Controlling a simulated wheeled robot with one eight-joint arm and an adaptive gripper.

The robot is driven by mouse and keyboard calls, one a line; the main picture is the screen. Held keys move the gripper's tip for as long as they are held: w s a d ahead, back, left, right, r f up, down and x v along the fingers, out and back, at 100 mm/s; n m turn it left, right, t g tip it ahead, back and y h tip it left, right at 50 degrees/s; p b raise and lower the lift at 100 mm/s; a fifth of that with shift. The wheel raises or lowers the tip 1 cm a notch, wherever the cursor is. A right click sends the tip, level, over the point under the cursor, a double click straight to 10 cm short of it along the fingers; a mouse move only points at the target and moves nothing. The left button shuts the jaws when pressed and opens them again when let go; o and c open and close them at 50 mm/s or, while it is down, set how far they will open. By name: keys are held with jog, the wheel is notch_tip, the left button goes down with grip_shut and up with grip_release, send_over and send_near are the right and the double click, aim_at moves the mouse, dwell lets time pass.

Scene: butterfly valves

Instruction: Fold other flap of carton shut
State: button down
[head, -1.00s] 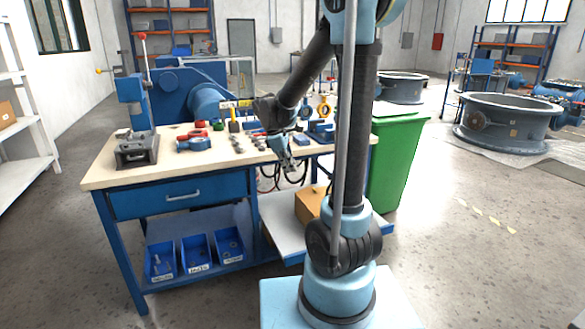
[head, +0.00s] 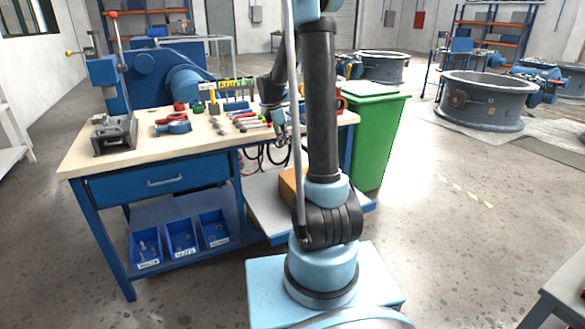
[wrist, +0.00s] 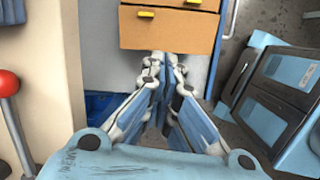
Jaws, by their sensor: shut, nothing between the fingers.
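The brown carton (head: 289,186) sits on the low shelf at the right end of the workbench. In the head view my arm column hides much of it. In the wrist view the carton (wrist: 150,33) is at the top, with small yellow tabs along a tan panel. I cannot tell which panel is a flap or how far it is folded. My gripper (wrist: 164,58) is shut and empty, its fingertips together at the carton's near edge in the picture; touching or apart is unclear. In the head view my gripper (head: 281,128) hangs beside the bench top, above the carton.
A green bin (head: 376,130) stands right of the shelf (head: 258,205). In the wrist view a red ball-topped rod (wrist: 8,84) is at the left. Open floor lies to the right.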

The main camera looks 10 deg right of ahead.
jog(key=w+d+f+n, duration=0.2)
jog(key=w+d, duration=0.1)
jog(key=w, duration=0.1)
send_near(295, 174)
jog(key=x, duration=0.5)
jog(key=shift+w+d, duration=0.15)
jog(key=shift+d, duration=0.15)
jog(key=shift+a+f+y, duration=0.1)
jog(key=shift+a+y, duration=0.1)
jog(key=shift+y, duration=0.1)
